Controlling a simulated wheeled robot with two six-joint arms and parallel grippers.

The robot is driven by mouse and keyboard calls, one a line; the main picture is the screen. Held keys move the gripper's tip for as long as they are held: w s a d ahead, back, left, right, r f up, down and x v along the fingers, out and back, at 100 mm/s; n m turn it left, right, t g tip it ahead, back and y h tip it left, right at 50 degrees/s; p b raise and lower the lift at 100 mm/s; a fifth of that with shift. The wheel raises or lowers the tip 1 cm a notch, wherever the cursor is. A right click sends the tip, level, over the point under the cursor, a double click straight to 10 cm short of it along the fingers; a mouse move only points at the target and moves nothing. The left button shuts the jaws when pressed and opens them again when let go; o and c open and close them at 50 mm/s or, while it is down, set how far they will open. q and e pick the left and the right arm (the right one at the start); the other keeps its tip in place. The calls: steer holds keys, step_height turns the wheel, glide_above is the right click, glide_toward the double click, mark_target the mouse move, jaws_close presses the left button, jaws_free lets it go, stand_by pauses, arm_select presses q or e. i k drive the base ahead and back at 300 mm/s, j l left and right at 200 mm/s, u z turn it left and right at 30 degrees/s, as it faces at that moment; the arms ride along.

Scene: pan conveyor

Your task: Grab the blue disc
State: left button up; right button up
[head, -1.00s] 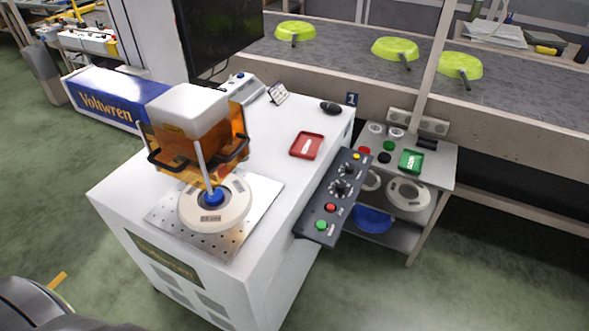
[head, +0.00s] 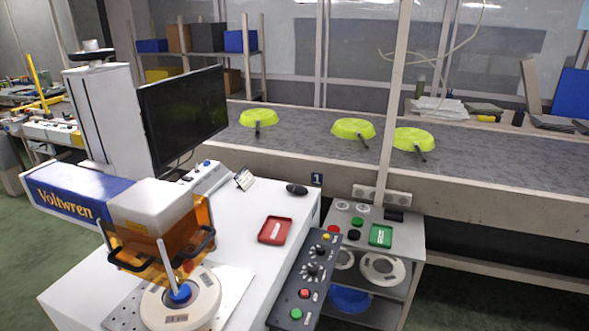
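Two blue round things show. A blue round piece (head: 180,292) sits at the centre of a pale ring fixture (head: 205,306) under the orange-shielded machine head. A larger blue round item (head: 349,299) lies on the lower shelf of the grey side cart, partly hidden by the control panel; I cannot tell whether it is a flat disc or a bowl. Small discs sit on the cart top, among them a red one (head: 334,230) and a black one (head: 354,235). None of these small discs is clearly blue. Neither of my grippers is in view.
The white machine cabinet (head: 262,205) fills the lower left, with a red tray (head: 275,230) and control panel (head: 310,270). The side cart (head: 412,237) holds a green tray (head: 380,236). Behind runs the conveyor (head: 300,135) with green pans (head: 353,128). Floor at lower right is open.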

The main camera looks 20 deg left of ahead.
mark_target(185, 293)
steer(key=u, duration=1.35)
steer(key=i+l+u, duration=0.1)
steer(key=l+u, duration=0.15)
steer(key=u, duration=0.15)
steer(key=i+l+u, duration=0.1)
steer(key=l+u, duration=0.15)
steer(key=u, duration=0.15)
steer(key=l+u, duration=0.25)
steer(key=u, duration=0.15)
steer(key=i+l, duration=0.05)
